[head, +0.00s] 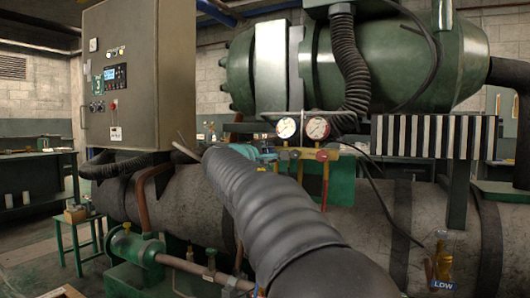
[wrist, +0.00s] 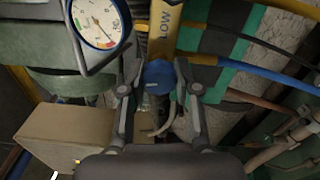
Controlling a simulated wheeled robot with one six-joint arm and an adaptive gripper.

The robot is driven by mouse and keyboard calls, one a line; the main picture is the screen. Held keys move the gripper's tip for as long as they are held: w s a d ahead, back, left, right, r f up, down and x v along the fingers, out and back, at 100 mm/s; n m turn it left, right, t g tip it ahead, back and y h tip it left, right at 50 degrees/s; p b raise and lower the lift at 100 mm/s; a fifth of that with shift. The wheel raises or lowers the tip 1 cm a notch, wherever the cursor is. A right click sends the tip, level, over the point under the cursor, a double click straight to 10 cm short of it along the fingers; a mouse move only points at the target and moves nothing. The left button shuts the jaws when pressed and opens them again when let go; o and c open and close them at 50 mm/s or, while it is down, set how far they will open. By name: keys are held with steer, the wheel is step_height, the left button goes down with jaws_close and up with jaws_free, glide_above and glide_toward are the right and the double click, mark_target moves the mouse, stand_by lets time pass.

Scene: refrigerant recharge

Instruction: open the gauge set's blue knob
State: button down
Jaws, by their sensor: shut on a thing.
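The gauge set shows in the head view with two round dials, a left gauge (head: 286,128) and a right gauge (head: 317,127), above a yellow manifold (head: 346,150). A red knob (head: 322,155) faces out at its right. In the wrist view the blue-rimmed gauge (wrist: 100,20) is at upper left, and the yellow manifold (wrist: 164,25) carries the word LOW. The blue knob (wrist: 158,72) sits at the manifold's near end, between the two fingers of my gripper (wrist: 156,84), which is shut on it. In the head view my arm hides the blue knob.
A grey control cabinet (head: 140,75) stands at left and a large green compressor (head: 390,65) above. In the wrist view a cardboard-coloured box (wrist: 65,135) lies at lower left and a blue hose (wrist: 260,72) runs right.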

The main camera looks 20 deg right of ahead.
steer(key=shift+s+d+r+n, duration=0.1)
steer(key=shift+d+n, duration=0.05)
steer(key=shift+n, duration=0.15)
stand_by(0.4)
steer(key=c, duration=0.8)
jaws_free()
steer(key=shift+d, duration=0.1)
steer(key=v, duration=1.2)
